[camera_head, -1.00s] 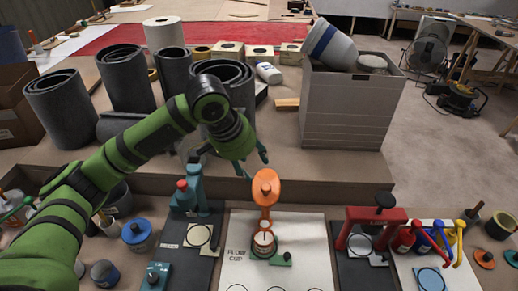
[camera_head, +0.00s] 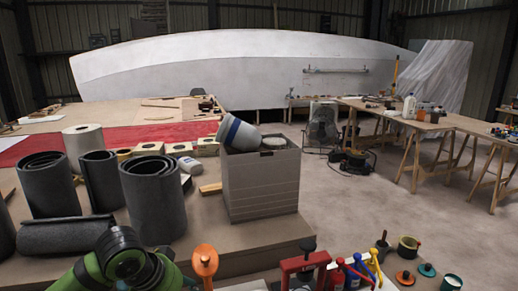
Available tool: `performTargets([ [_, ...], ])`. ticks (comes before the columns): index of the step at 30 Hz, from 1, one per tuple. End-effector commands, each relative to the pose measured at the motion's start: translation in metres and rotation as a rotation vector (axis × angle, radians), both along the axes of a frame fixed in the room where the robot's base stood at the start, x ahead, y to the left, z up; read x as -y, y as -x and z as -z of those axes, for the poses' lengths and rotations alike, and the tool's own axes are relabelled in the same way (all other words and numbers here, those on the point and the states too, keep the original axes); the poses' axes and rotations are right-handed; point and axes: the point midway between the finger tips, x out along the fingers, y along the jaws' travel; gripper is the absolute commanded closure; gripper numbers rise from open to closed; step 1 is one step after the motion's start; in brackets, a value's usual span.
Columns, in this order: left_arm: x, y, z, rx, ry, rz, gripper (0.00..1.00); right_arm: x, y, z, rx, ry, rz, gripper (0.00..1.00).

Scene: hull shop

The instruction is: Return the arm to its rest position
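My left arm's green and black links (camera_head: 122,262) show at the bottom left edge, in front of the dark rolls. The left gripper is not visible; it is below the picture or hidden by the arm. My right arm and gripper are not in view. The orange-topped stand (camera_head: 205,262) stands just right of my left arm, its lower part cut off by the bottom edge. The red stand (camera_head: 304,264) with a black knob is further right, also cut off.
Several dark rolls (camera_head: 152,200) stand close behind my arm. Blue and yellow clamps (camera_head: 358,272) and small pots (camera_head: 408,247) sit at the bottom right.

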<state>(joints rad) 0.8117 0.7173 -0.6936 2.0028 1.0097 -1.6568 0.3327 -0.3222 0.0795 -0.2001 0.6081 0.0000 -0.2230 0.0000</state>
Motion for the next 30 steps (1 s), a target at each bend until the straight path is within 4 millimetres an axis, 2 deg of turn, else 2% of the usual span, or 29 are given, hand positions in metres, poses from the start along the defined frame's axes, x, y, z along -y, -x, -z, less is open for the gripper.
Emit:
performTargets([
  [3, 0.017, 0.014, 0.026, 0.0, 0.021, 0.029, 0.48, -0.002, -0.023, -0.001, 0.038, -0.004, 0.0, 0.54],
  [8, 0.038, 0.039, 0.062, 0.01, 0.058, 0.044, 0.48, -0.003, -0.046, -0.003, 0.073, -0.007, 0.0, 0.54],
  [11, 0.049, 0.061, 0.086, 0.017, 0.088, 0.028, 0.48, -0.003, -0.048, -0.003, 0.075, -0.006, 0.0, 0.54],
  [14, 0.052, 0.086, 0.109, 0.021, 0.11, -0.014, 0.48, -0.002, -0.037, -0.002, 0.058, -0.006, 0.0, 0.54],
  [18, 0.042, 0.124, 0.138, 0.011, 0.109, -0.111, 0.48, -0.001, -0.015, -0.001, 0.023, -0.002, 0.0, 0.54],
  [20, 0.035, 0.139, 0.147, 0.003, 0.097, -0.154, 0.48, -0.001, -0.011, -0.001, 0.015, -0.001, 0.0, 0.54],
  [30, -0.01, 0.21, 0.179, -0.058, -0.009, -0.334, 0.48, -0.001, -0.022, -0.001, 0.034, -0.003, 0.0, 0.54],
])
